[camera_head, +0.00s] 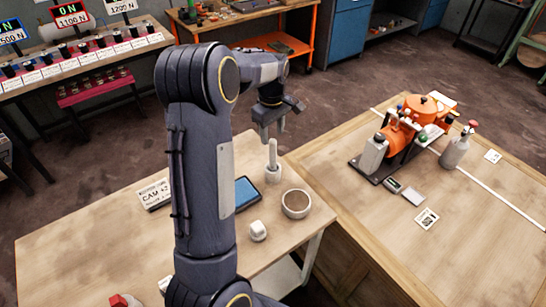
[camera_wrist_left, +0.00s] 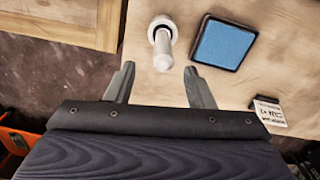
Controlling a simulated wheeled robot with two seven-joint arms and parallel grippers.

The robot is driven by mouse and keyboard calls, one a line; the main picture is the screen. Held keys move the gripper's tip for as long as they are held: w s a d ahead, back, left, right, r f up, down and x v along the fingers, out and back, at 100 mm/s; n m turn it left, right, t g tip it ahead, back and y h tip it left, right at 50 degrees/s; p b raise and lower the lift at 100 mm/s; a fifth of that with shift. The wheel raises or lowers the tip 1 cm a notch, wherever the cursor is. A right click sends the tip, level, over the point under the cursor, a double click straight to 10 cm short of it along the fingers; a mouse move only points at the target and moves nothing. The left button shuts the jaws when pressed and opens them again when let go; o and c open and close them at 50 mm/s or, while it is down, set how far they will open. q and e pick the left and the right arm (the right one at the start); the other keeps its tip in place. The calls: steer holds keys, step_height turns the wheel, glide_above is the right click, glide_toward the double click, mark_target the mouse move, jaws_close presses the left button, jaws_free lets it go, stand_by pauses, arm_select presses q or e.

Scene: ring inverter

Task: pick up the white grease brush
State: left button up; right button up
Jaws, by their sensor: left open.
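The white grease brush (camera_head: 272,152) stands upright in a small round white holder (camera_head: 273,174) near the back edge of the light wooden table. In the left wrist view the brush (camera_wrist_left: 163,48) points up toward the camera, with its top end lined up between the fingertips. My left gripper (camera_head: 272,134) is open and empty, just above the brush in the head view. In the left wrist view its two fingers (camera_wrist_left: 158,70) are spread wide, and neither is seen touching the brush. My right gripper is not in view.
A blue-topped pad (camera_head: 247,192) lies beside the brush, and a bowl with brown contents (camera_head: 296,203) and a small white object (camera_head: 258,231) stand nearer. A label card (camera_head: 155,194) lies left. An orange machine (camera_head: 400,138) stands on the right-hand table.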

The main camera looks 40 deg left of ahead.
mark_target(273, 149)
arm_select(q)
steer(key=shift+a+f, duration=0.1)
steer(key=shift+f, duration=0.45)
steer(key=shift+s+f, duration=0.1)
steer(key=shift+f, duration=0.25)
steer(key=f+p, duration=0.1)
steer(key=f, duration=0.3)
steer(key=shift+d+f+p, duration=0.2)
steer(key=shift+f+p, duration=0.1)
steer(key=shift+p, duration=0.05)
steer(key=shift+s+d+f, duration=0.1)
steer(key=shift+f, duration=0.3)
